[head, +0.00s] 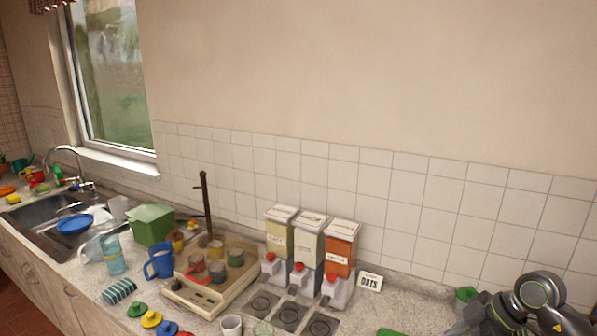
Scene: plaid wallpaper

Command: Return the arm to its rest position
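My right arm (540,303) shows at the lower right corner, dark grey with rounded joints, bent above the counter's right part. Its front end, with the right gripper (468,322), reaches left near the bottom edge. The fingers are small and partly cut off, so I cannot tell whether they are open or shut. I see nothing clearly held there. My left arm and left gripper are not in view.
A wooden tray (245,283) with cups, a blue mug (160,262) and a green box (152,225) stand left. A sink (50,213) is further left.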

